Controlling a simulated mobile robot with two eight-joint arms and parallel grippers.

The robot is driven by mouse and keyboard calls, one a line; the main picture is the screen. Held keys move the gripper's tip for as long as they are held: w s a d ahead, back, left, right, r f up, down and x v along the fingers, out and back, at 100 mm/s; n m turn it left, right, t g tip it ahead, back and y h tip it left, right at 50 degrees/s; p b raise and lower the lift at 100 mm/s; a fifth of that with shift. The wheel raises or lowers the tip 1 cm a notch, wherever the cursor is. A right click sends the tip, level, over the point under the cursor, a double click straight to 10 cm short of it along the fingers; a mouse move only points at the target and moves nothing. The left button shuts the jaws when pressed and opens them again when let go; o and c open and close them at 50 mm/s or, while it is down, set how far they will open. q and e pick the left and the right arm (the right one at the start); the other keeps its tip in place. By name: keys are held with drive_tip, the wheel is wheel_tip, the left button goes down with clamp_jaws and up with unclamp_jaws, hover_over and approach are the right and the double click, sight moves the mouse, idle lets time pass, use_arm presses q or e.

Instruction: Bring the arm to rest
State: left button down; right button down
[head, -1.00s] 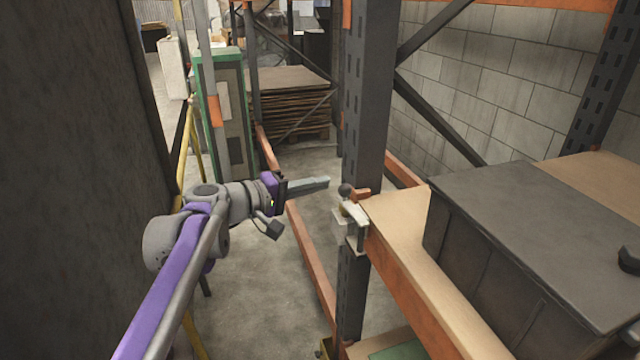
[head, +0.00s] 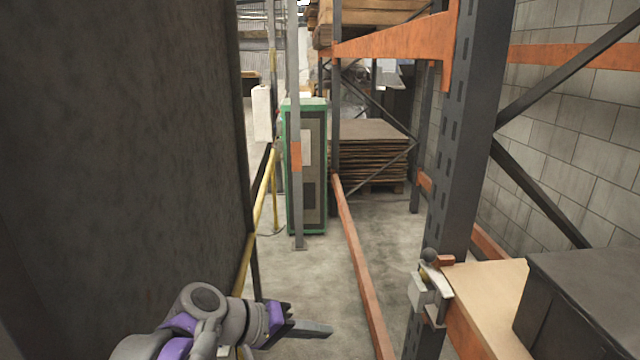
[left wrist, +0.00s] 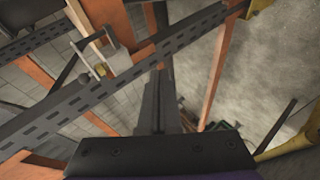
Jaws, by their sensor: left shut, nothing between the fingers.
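My left arm comes in at the bottom of the head view, grey and purple. Its left gripper (head: 318,330) is shut and empty, pointing right over the open floor. In the left wrist view the closed fingers (left wrist: 160,105) show as a dark bar, with nothing between them. The fingers are apart from the dark rack post (head: 462,150) and the shelf to the right. My right gripper is in neither view.
A metal bracket with a dark knob (head: 430,285) sits on the post at the shelf corner. A black box (head: 580,305) stands on the shelf (head: 490,290). A dark wall-like panel (head: 120,150) fills the left. An orange floor beam (head: 360,260) crosses the clear concrete floor.

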use_arm(q)
drive_tip(key=s+a+f+m+y, duration=0.1)
drive_tip(key=s+a+f+y, duration=0.9)
drive_tip(key=s+a+f, duration=0.8)
wheel_tip(320, 180, down, 3)
drive_tip(key=shift+s+a+f+t, duration=0.1)
drive_tip(key=shift+s+a+t, duration=0.1)
drive_tip(key=shift+a+t, duration=0.2)
